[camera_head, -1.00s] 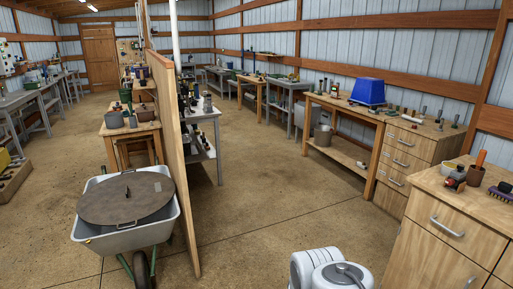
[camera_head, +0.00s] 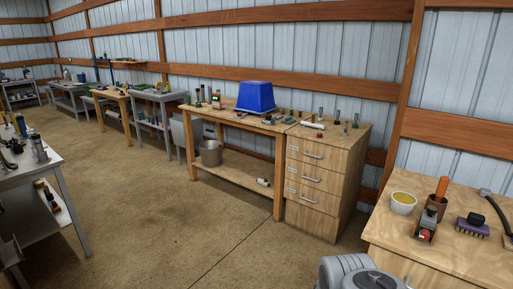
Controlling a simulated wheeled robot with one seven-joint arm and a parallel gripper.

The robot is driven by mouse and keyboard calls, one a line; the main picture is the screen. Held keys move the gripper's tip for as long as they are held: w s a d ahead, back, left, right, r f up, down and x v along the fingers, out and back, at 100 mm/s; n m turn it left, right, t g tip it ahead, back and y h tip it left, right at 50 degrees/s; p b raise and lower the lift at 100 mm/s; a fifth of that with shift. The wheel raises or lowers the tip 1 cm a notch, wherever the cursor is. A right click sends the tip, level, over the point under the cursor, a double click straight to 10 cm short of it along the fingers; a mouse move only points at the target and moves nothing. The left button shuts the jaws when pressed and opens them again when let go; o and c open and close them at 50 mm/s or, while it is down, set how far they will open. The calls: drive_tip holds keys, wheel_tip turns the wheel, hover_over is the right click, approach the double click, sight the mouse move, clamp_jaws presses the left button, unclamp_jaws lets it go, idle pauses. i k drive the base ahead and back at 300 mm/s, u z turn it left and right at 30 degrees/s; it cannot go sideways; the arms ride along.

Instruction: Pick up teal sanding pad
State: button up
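I cannot make out a teal sanding pad for certain in the head view. Several small tools and dark greenish items lie on the wooden workbench (camera_head: 215,112) and on the drawer cabinet (camera_head: 318,165) beside it, too small to tell apart. My gripper is not in view. Only a grey-white part of my own body shows at the bottom edge.
A blue bin (camera_head: 256,97) sits on the workbench, with a metal bucket (camera_head: 210,153) on its lower shelf. At right, a wooden counter (camera_head: 440,250) holds a bowl (camera_head: 402,203) and a purple brush (camera_head: 472,228). A grey shelf unit (camera_head: 40,175) stands left. The middle floor is clear.

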sight(268, 120)
drive_tip(key=i, duration=2.05)
drive_tip(key=u, duration=0.3)
drive_tip(key=i, duration=3.1)
drive_tip(key=u, duration=0.1)
